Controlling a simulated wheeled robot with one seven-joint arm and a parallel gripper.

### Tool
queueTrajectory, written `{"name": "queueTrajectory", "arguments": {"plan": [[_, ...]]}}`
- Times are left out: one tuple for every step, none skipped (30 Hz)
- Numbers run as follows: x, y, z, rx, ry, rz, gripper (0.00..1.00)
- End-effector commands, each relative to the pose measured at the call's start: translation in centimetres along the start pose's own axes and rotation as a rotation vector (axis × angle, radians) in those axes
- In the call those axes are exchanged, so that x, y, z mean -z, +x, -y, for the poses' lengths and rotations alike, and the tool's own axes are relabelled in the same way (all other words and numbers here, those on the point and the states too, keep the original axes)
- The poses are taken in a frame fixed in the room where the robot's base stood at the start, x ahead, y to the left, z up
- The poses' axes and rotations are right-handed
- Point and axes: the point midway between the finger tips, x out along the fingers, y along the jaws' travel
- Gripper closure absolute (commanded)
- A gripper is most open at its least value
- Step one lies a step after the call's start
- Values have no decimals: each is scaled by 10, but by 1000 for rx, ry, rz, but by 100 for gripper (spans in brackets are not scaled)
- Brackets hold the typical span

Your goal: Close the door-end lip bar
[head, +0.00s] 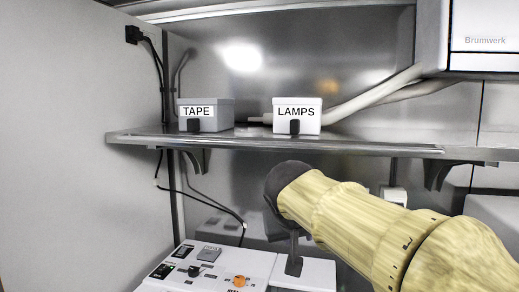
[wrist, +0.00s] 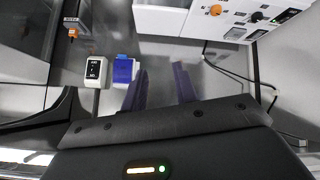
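The grey metal shelf (head: 350,143) runs across the head view with a pale lip along its front edge. I cannot tell for sure which part of that edge is the door-end lip bar or whether it is open. My gripper (head: 293,265) hangs below the shelf, pointing down, beside the white control panel. In the wrist view my gripper (wrist: 161,88) shows two dark fingers apart with nothing between them. The lip bar cannot be made out in the wrist view.
A TAPE box (head: 206,115) and a LAMPS box (head: 297,115) stand on the shelf. A control panel (head: 208,265) with an orange knob lies below. A blue item (wrist: 122,69) and white device (wrist: 96,71) are left of the fingers. Dark cables hang at the left wall.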

Motion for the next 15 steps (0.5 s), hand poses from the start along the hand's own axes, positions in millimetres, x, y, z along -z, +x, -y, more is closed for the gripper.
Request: {"name": "queueTrajectory", "arguments": {"plan": [[-22,21,-1,8,-8,41,71],[-34,33,-1,16,-13,64,71],[-53,49,-3,27,-18,98,71],[-69,61,-4,37,-20,125,71],[-85,73,-4,48,-22,152,71],[-108,88,-6,62,-20,187,71],[-125,99,-8,72,-18,214,71],[-142,108,-9,83,-15,238,71],[-166,120,-11,95,-7,271,71],[-184,128,-12,105,1,295,71],[-202,135,-14,113,10,318,71],[-226,144,-16,124,23,348,71],[-244,149,-17,132,33,371,71],[-263,154,-19,138,47,393,71],[-286,159,-20,145,64,420,71]]}}
